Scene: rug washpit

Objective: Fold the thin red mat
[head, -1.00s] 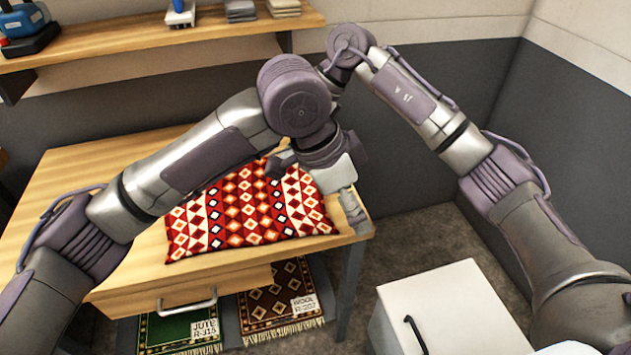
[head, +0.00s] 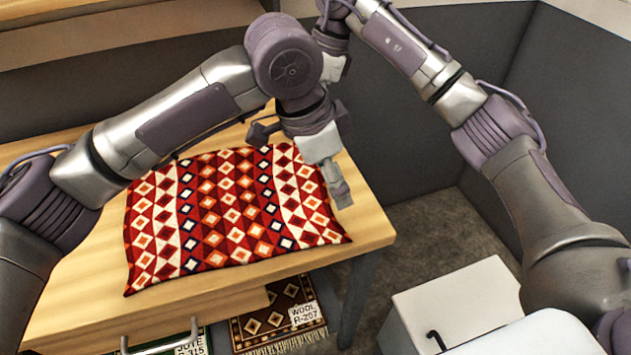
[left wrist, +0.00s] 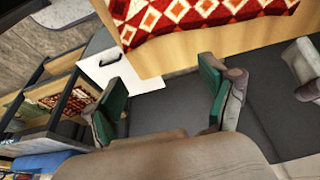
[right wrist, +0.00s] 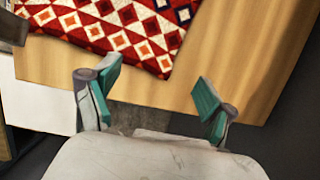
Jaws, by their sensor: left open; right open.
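The thin red mat (head: 225,212) lies spread on the wooden table, with red, white and orange diamond rows and no fold that I can see. Its edge shows in the left wrist view (left wrist: 200,22) and a corner in the right wrist view (right wrist: 125,30). My left gripper (left wrist: 155,92) is open and empty; in the head view it hangs by the mat's right end, and contact is unclear. My right gripper (right wrist: 157,84) is open and empty near the table edge, apart from the mat in its view. In the head view it is largely hidden behind the left arm.
The wooden table (head: 75,275) has a bare strip around the mat. A rolled-out brown rug (head: 272,322) lies below, labelled wool. A white cabinet (head: 460,300) stands right of the table. A shelf (head: 130,15) is above, and dark walls (head: 430,110) stand behind.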

